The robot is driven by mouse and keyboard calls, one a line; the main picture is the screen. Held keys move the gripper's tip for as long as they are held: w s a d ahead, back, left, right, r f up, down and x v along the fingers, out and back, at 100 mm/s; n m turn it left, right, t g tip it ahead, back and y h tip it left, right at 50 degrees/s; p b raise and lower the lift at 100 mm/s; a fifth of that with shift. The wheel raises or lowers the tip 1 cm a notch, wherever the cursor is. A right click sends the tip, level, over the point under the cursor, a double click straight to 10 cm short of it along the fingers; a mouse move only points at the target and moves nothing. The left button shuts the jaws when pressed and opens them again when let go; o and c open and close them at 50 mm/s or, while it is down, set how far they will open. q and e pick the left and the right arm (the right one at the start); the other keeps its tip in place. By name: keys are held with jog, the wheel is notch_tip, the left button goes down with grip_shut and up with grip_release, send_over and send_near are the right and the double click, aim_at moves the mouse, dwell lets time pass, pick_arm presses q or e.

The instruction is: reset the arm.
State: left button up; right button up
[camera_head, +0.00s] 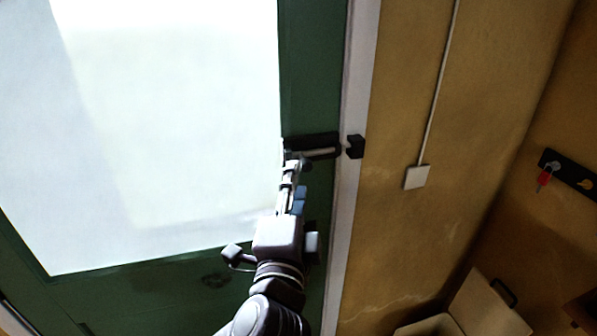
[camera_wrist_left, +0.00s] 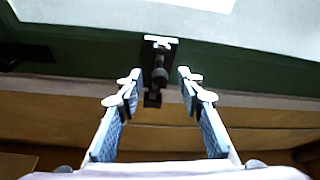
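My left arm (camera_head: 278,270) reaches up from the bottom of the head view to a green door (camera_head: 310,60) with a large bright glass pane. My left gripper (camera_head: 292,160) is just below a black latch (camera_head: 316,143) on the door's edge. In the left wrist view, the gripper (camera_wrist_left: 159,82) has its two fingers spread apart. The dark latch (camera_wrist_left: 159,62) shows beyond and between the fingertips. Nothing is clearly held, and I cannot tell whether a finger touches the latch. My right gripper is not in view.
A black catch (camera_head: 356,147) sits on the pale door frame (camera_head: 352,200). The yellow wall to the right has a white switch (camera_head: 416,177) and a dark key rack (camera_head: 572,174) with a red key tag. An open pale box (camera_head: 490,305) stands at the lower right.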

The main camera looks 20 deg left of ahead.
pick_arm(q)
jog(key=shift+s, duration=0.3)
